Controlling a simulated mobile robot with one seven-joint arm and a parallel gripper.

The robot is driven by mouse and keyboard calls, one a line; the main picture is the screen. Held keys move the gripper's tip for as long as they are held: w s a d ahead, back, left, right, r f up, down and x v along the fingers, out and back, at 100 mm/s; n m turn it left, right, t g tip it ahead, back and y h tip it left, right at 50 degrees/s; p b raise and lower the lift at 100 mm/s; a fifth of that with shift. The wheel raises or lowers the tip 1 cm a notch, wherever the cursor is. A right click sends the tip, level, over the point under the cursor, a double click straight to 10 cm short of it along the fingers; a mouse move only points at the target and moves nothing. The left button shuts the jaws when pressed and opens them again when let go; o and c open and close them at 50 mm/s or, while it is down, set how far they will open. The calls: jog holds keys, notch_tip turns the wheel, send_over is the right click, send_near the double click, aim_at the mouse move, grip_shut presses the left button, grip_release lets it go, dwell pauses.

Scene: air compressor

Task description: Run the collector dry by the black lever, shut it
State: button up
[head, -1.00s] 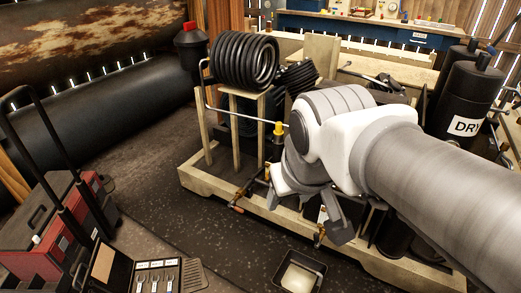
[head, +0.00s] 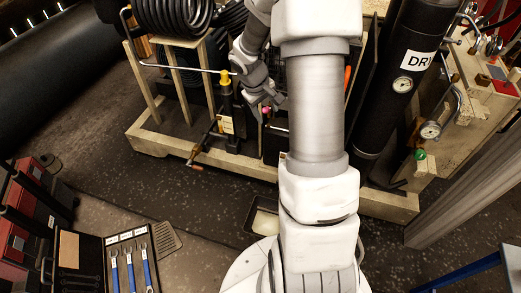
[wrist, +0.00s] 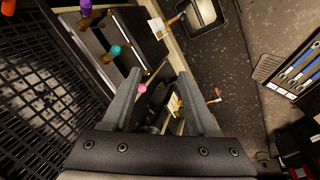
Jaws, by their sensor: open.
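My gripper (wrist: 162,100) is open, its two fingers apart with nothing held between them. In the head view my gripper (head: 272,102) is low at the front of the wooden compressor frame, right of a dark upright pipe with a yellow cap (head: 226,78). Between the fingers in the wrist view a pink knob (wrist: 142,88) shows, with dark parts behind it. A paper tag (wrist: 173,104) hangs near the right finger, and it shows in the head view (head: 227,125) too. I cannot make out for certain which dark part is the black lever.
A shallow pan (wrist: 207,11) stands on the floor in front of the wooden frame (head: 165,145). A wrench case (head: 130,262) is on the floor.

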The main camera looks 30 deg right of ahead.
jog(key=d+f+b, duration=0.1)
jog(key=d+f, duration=0.1)
jog(key=f, duration=1.2)
jog(key=s+d+f+y+b, duration=0.1)
jog(key=d+f, duration=0.1)
jog(key=f, duration=1.2)
jog(key=s+d+f+g+y+b, duration=0.1)
jog(key=d+f, duration=0.1)
jog(key=f, duration=1.2)
jog(key=shift+f, duration=0.35)
grip_shut()
